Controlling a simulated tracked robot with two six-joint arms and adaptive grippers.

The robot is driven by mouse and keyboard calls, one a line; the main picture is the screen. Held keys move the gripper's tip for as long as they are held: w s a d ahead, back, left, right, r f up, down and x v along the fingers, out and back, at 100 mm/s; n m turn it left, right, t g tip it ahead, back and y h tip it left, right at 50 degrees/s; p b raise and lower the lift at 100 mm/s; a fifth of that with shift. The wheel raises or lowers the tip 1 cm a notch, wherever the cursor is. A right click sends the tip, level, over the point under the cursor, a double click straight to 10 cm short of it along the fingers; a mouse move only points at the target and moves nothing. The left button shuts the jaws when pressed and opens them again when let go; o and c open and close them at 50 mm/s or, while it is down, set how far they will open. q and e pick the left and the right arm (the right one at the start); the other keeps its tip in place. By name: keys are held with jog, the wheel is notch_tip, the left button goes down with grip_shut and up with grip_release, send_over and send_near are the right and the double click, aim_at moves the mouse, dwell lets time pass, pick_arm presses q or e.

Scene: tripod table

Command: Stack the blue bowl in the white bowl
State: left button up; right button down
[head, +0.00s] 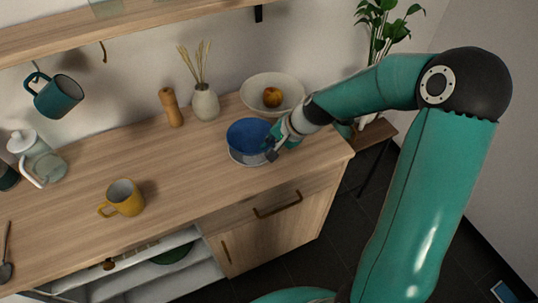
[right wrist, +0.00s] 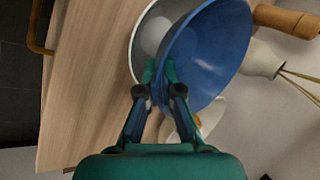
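The blue bowl (head: 248,133) is above the white bowl (head: 240,159) near the counter's front right, covering most of it in the head view. In the right wrist view the blue bowl (right wrist: 213,52) overlaps the white bowl (right wrist: 144,47) and sits off to one side of it. My right gripper (head: 272,150) is at the blue bowl's right rim. In the right wrist view its fingers (right wrist: 160,72) lie on either side of that rim, closed on it. I cannot tell whether the two bowls touch. My left gripper is not in view.
Behind stand a larger cream bowl (head: 285,88) with a fruit (head: 272,97), a vase (head: 205,103) and a wooden mill (head: 171,108). A yellow mug (head: 123,198) stands front left. The counter (head: 190,165) between mug and bowls is clear. A shelf (head: 130,27) runs above.

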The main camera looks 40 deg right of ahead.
notch_tip(320, 180, down, 4)
jog(key=shift+r+b, duration=0.1)
jog(key=shift+b, duration=0.75)
jog(key=shift+s+a, duration=0.15)
jog(key=shift+s, duration=0.15)
jog(key=c, duration=1.6)
grip_release()
jog(key=shift+f, duration=0.2)
jog(key=shift+c, duration=0.2)
jog(key=shift+o, duration=1.3)
jog(key=shift+f, duration=0.1)
jog(key=shift+o, duration=0.3)
jog(key=shift+w, duration=0.2)
jog(key=shift+r, duration=0.3)
